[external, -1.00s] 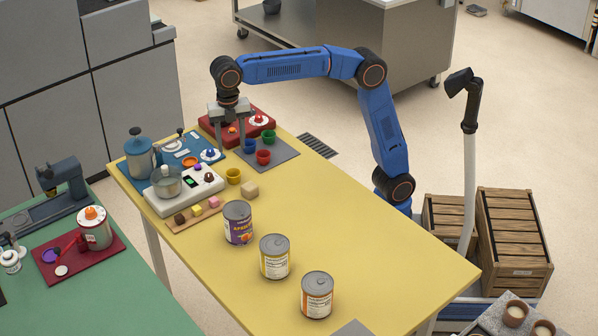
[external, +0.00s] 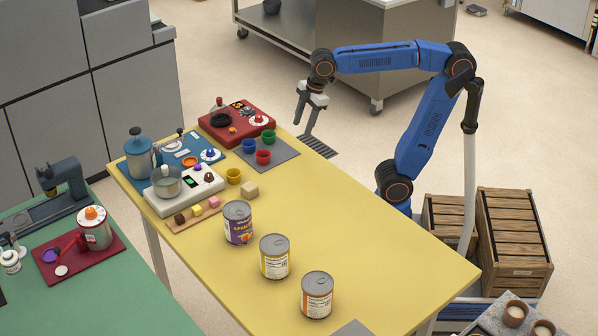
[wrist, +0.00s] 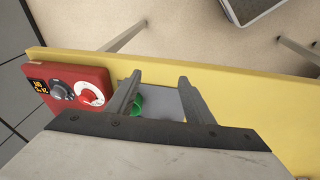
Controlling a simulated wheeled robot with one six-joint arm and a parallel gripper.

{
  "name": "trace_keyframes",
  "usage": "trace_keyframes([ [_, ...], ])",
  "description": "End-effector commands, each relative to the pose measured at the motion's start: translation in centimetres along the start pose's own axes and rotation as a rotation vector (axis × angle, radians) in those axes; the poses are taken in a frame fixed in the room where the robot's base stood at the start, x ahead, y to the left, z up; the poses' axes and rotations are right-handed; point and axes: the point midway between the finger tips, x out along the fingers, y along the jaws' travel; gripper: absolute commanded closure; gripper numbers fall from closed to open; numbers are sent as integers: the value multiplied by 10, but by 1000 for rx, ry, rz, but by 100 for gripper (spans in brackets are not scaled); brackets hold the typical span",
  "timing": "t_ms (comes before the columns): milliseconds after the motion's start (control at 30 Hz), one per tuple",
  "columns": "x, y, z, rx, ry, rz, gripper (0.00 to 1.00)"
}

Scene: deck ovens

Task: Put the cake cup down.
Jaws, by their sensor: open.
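Small cups stand on a grey mat (external: 284,153) at the table's far edge: a blue cup (external: 249,146), a green cup (external: 268,137) and a red cup (external: 263,157). A yellow cup (external: 233,176) stands on the bare table nearby. I cannot tell which one is the cake cup. My gripper (external: 304,121) is open and empty, raised to the right of the mat near the far table edge. In the wrist view the green cup (wrist: 137,104) shows partly behind a finger; the other cups are hidden there.
A red dial unit (external: 238,124) is left of the mat. A white device with a pot (external: 167,182), a blue tray (external: 185,143) and small blocks crowd the left side. Several cans (external: 275,257) stand in front. The table's right part (external: 370,240) is clear.

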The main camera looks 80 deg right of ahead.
Motion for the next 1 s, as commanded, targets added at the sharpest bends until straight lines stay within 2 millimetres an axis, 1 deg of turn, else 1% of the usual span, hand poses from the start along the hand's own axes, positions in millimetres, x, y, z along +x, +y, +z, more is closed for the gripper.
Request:
trace_keyframes([
  [33,6,-4,21,63,9,11,52],
  [100,16,-9,47,156,25,27,52],
  [167,25,-15,68,236,38,39,52],
  [200,32,-19,82,289,48,47,52],
  [300,50,-29,115,418,72,65,52],
  [400,67,-39,142,528,95,81,52],
  [500,81,-47,161,612,112,91,52],
  [600,90,-52,172,663,123,97,52],
  [700,94,-54,177,686,128,99,52],
  [1000,94,-54,177,688,129,99,52],
])
